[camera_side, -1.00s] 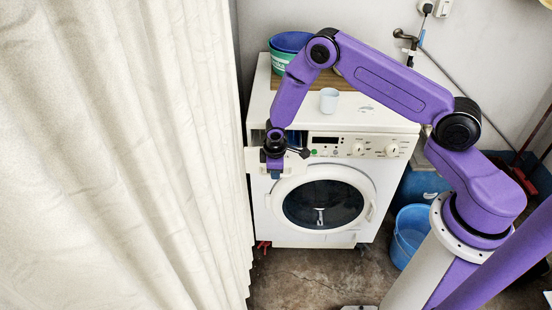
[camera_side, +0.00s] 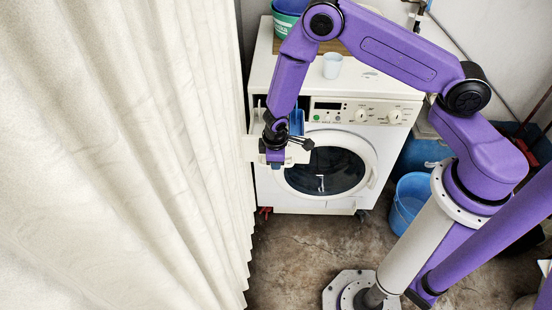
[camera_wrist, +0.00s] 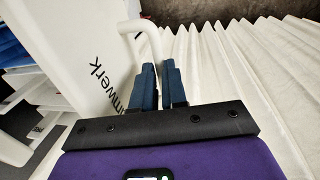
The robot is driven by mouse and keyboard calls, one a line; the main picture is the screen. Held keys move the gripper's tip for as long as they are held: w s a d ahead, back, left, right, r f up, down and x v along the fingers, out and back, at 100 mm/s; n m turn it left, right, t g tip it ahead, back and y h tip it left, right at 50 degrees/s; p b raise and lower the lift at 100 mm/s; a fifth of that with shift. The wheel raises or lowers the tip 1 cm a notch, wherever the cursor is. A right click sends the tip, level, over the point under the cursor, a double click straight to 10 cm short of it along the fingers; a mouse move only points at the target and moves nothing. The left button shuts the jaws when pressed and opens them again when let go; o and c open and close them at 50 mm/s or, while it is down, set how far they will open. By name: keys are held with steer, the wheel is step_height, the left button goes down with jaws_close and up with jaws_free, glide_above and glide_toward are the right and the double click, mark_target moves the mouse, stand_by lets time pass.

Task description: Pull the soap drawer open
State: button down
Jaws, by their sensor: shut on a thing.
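The soap drawer (camera_side: 298,155) stands out from the upper left of the white washing machine (camera_side: 385,92). Its blue inside (camera_side: 297,121) shows behind the drawer front in the side view. In the wrist view the white drawer front (camera_wrist: 75,60) carries dark lettering, and a pale loop handle (camera_wrist: 152,34) sticks out from it. My gripper (camera_side: 276,160) is in front of the drawer, with its dark blue fingers (camera_wrist: 163,84) shut on the handle. The fingers hide part of the handle.
A cream curtain (camera_side: 120,150) hangs close on the left of the machine. A pale cup (camera_side: 332,66) and a green-and-blue bucket (camera_side: 287,18) stand on top. A blue bucket (camera_side: 408,202) stands on the floor at right. The concrete floor (camera_side: 290,255) in front is mostly clear.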

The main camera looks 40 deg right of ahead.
steer(key=c, duration=1.2)
jaws_free()
steer(key=shift+o, duration=0.2)
step_height(320, 180, up, 17)
steer(key=s+a, duration=0.2)
steer(key=shift+s, duration=0.15)
steer(key=shift+a+r, duration=0.1)
steer(key=s+d+r+n, duration=0.1)
steer(key=s+r, duration=0.3)
steer(key=s, duration=0.4)
steer(key=s+d+r+n+y, duration=0.1)
steer(key=s+d+r, duration=0.3)
steer(key=s, duration=0.5)
steer(key=s+d+r+n+g, duration=0.1)
steer(key=s+d+r, duration=0.2)
steer(key=s, duration=0.6)
step_height(320, 180, up, 3)
steer(key=shift+f+y, duration=0.15)
steer(key=shift+y, duration=0.25)
